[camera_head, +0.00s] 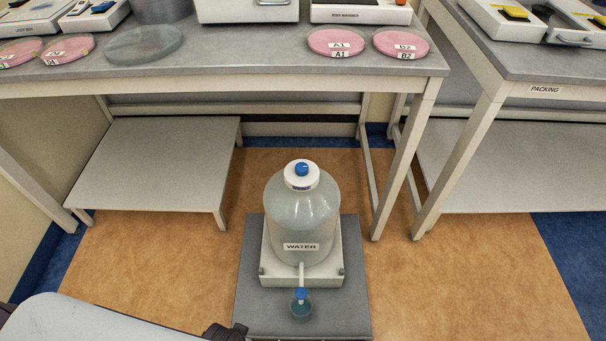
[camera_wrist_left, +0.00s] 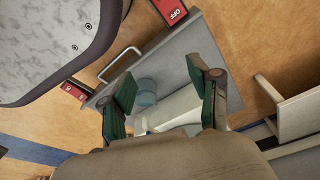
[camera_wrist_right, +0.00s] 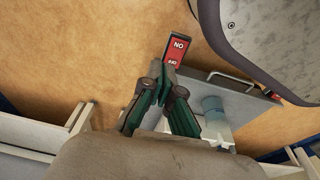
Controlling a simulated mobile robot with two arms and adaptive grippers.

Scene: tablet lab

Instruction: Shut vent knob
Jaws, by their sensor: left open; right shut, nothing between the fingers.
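The vent knob (camera_head: 302,169) is a small blue knob on the white cap (camera_head: 302,182) of a big clear bottle labelled WATER (camera_head: 302,215). The bottle stands upright in a white cradle on a grey platform (camera_head: 255,315). A spout with a blue tap (camera_head: 301,294) hangs over a small cup (camera_head: 301,308) at its front. My left gripper (camera_wrist_left: 165,85) is open and empty above the platform, with the cup (camera_wrist_left: 147,92) showing between its fingers. My right gripper (camera_wrist_right: 168,92) is shut and empty beside the platform. Neither wrist view shows the knob.
A grey bench (camera_head: 230,68) with pink dishes (camera_head: 335,42) stands behind the bottle. A bench labelled PACKING (camera_head: 540,70) stands to the right. A low shelf (camera_head: 150,160) is to the left. Floor is clear at the right of the platform.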

